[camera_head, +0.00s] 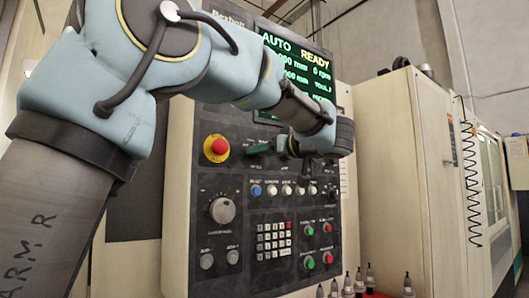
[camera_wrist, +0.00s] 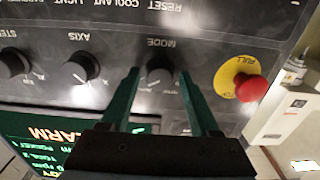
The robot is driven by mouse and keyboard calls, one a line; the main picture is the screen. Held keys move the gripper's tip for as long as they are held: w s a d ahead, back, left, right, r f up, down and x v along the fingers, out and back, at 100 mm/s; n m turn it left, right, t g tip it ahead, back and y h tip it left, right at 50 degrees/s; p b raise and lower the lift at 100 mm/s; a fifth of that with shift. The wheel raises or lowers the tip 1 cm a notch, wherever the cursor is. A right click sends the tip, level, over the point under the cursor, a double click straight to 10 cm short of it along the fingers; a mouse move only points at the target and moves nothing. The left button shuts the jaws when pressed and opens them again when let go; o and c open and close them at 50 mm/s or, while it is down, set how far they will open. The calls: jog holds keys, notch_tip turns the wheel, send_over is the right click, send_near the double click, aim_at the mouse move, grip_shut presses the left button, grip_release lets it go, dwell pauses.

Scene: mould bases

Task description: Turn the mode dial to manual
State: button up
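The mode dial (camera_wrist: 160,74) is a small dark knob under a MODE label on the control panel, seen upside down in the wrist view. My gripper (camera_wrist: 159,73) is open, with one green finger on each side of the dial in that picture. I cannot tell whether the fingertips reach around the dial or stop short of it. In the head view my gripper (camera_head: 256,148) points left at the panel, just below the screen. The dial is not clear there, and which mode it points to is too small to read.
A red emergency stop (camera_head: 219,146) on a yellow disc sits close beside my gripper; it also shows in the wrist view (camera_wrist: 250,87). The axis dial (camera_wrist: 84,66) is on the other side. The screen (camera_head: 295,62) reads AUTO and READY. Buttons and a large knob (camera_head: 221,210) lie below.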

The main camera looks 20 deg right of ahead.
grip_shut()
dwell(0.5)
jog(key=shift+n+b, duration=2.25)
jog(key=shift+n, duration=1.55)
jog(key=shift+o, duration=1.1)
grip_release()
